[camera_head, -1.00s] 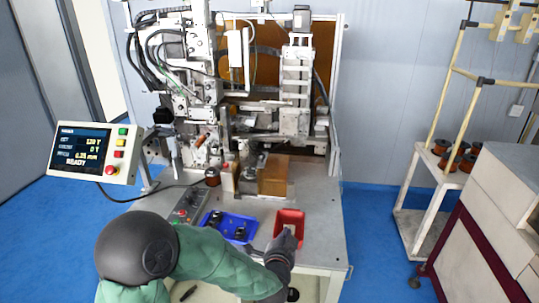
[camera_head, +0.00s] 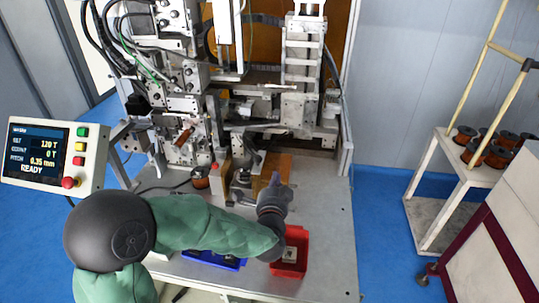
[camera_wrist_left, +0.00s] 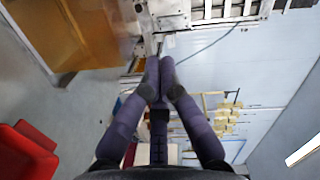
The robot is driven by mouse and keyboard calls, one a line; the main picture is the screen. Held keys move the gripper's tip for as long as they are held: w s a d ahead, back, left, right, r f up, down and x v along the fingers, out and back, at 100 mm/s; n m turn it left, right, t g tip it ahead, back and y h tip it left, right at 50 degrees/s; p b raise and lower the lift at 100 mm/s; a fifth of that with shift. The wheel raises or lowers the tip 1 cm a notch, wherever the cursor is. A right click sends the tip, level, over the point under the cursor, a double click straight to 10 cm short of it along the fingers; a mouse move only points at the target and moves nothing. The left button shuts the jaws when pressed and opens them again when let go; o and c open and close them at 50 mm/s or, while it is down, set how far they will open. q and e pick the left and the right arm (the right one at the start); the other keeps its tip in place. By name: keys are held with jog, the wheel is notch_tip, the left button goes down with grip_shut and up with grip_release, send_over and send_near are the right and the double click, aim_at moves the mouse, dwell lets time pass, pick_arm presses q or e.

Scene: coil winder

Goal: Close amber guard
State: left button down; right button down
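The amber guard (camera_head: 278,164) is a see-through amber panel at the front of the winder, behind my left gripper in the head view. It fills the upper left of the left wrist view (camera_wrist_left: 62,30). My left gripper (camera_head: 275,180) is raised in front of the guard, partly covering its lower part. In the left wrist view its fingertips (camera_wrist_left: 160,75) meet, with nothing seen between them. They lie right of the amber panel, with a gap in the picture; contact cannot be told. My right gripper is not in view.
A red bin (camera_head: 304,248) with a light part inside stands on the table, partly behind my arm. A blue tray (camera_head: 215,262) is mostly hidden. A copper spool (camera_head: 200,178) stands left. The screen (camera_head: 38,153) reads READY. The table's right side is clear.

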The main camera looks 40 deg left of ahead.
pick_arm(q)
jog(key=b, duration=0.2)
send_over(266, 172)
jog(key=d, duration=0.4)
jog(key=shift+w+f, duration=0.4)
jog(key=a, duration=0.1)
jog(key=a+f, duration=0.1)
jog(key=a, duration=0.1)
jog(key=shift+s, duration=0.15)
jog(key=shift+s+a+f, duration=0.15)
jog(key=shift+s+a, duration=0.05)
jog(key=shift+a, duration=0.25)
jog(key=s+a+b, duration=0.5)
jog(key=a, duration=0.5)
jog(key=shift+s, duration=0.25)
